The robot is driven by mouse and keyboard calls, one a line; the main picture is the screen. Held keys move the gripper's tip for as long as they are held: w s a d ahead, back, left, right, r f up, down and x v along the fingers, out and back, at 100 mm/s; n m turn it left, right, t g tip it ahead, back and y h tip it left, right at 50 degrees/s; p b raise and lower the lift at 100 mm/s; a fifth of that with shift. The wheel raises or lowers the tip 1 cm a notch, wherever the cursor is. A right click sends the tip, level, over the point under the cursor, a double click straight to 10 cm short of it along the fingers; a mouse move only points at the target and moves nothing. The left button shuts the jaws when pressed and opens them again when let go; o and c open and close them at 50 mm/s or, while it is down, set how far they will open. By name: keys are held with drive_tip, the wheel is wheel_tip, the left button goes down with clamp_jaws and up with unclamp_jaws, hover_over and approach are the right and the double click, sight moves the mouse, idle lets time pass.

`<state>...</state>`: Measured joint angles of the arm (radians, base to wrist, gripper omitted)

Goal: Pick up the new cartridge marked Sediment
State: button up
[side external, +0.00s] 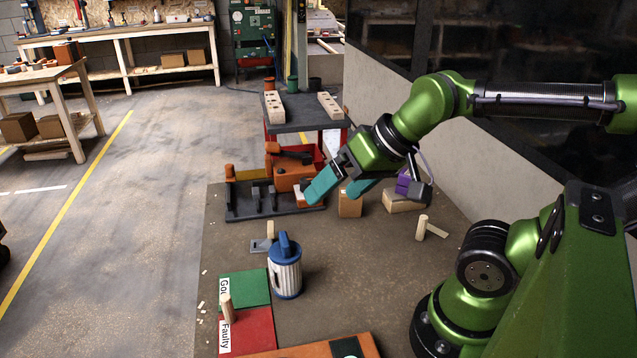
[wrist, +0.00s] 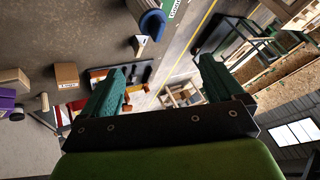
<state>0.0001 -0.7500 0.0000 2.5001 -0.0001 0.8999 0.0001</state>
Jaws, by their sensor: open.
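My gripper (side external: 332,196) has teal fingers spread apart with nothing seen between them, held above the back of the work surface. It also shows in the wrist view (wrist: 163,72). I cannot read the word Sediment anywhere. A ribbed white cylinder with a blue top and handle (side external: 286,277) stands upright on the surface, in front and left of my gripper; its blue end shows in the wrist view (wrist: 152,22). A small brown box (side external: 350,205) stands just below my gripper; in the wrist view this box (wrist: 66,72) bears a small label too small to read.
A dark tray (side external: 240,214) with an orange item lies left of my gripper. A purple object (side external: 403,184) sits by a low box (side external: 404,203) at right. Wooden pieces (side external: 421,228) stand nearby. Green (side external: 250,287) and red (side external: 256,330) mats lie at front left.

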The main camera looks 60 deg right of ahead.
drive_tip(key=m+g+h, duration=0.2)
drive_tip(key=m+g, duration=0.5)
drive_tip(key=m, duration=1.5)
hover_over(286, 240)
drive_tip(key=shift+m, duration=0.3)
wheel_tip(286, 240, down, 12)
drive_tip(key=shift+r, duration=0.2)
drive_tip(key=shift+w+d+f, duration=0.1)
drive_tip(key=shift+w+f, duration=0.05)
drive_tip(key=shift+f, duration=1.25)
drive_tip(key=shift+w+d+f, duration=0.1)
drive_tip(key=shift+w+f, duration=0.05)
drive_tip(key=shift+f, duration=1.25)
